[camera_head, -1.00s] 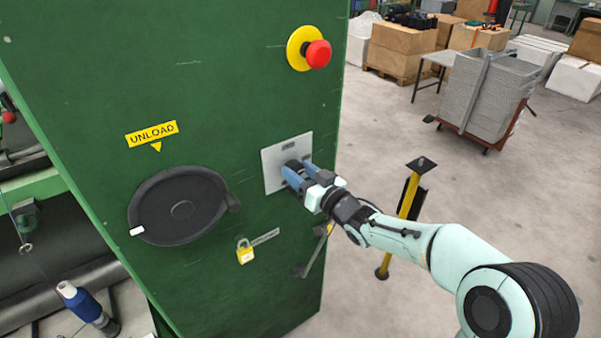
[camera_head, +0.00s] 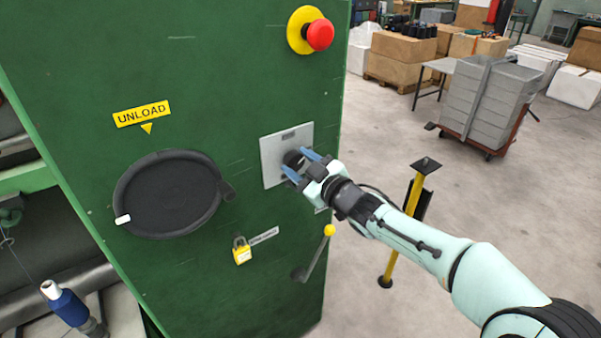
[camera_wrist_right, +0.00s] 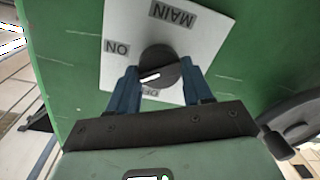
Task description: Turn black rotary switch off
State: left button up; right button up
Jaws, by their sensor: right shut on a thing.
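The black rotary switch (camera_wrist_right: 160,68) sits on a pale square plate (camera_head: 272,168) on the green cabinet face. In the right wrist view the plate appears upside down, with labels MAIN at the top, ON at the left and a partly hidden OFF below the knob. A white mark on the knob lies on its lower left side, roughly between ON and OFF. My right gripper (camera_head: 302,163) is shut on the knob, with one blue finger on each side, also in the right wrist view (camera_wrist_right: 158,88). My left gripper is not in view.
A red emergency button (camera_head: 319,34) is above the plate. A round black handwheel (camera_head: 170,195), a yellow padlock (camera_head: 242,255) and a yellow-knobbed lever (camera_head: 318,252) are left and below. A yellow post (camera_head: 405,225) stands on the floor beside my right arm.

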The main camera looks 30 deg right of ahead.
jog(key=n+b, duration=0.3)
jog(key=n, duration=0.2)
jog(key=shift+a+f, duration=0.1)
jog(key=n+b, duration=0.3)
jog(key=n, duration=0.1)
jog(key=shift+a+n+h, duration=0.1)
jog(key=shift+n+h, duration=0.3)
jog(key=shift+n, duration=0.3)
jog(key=o, duration=1)
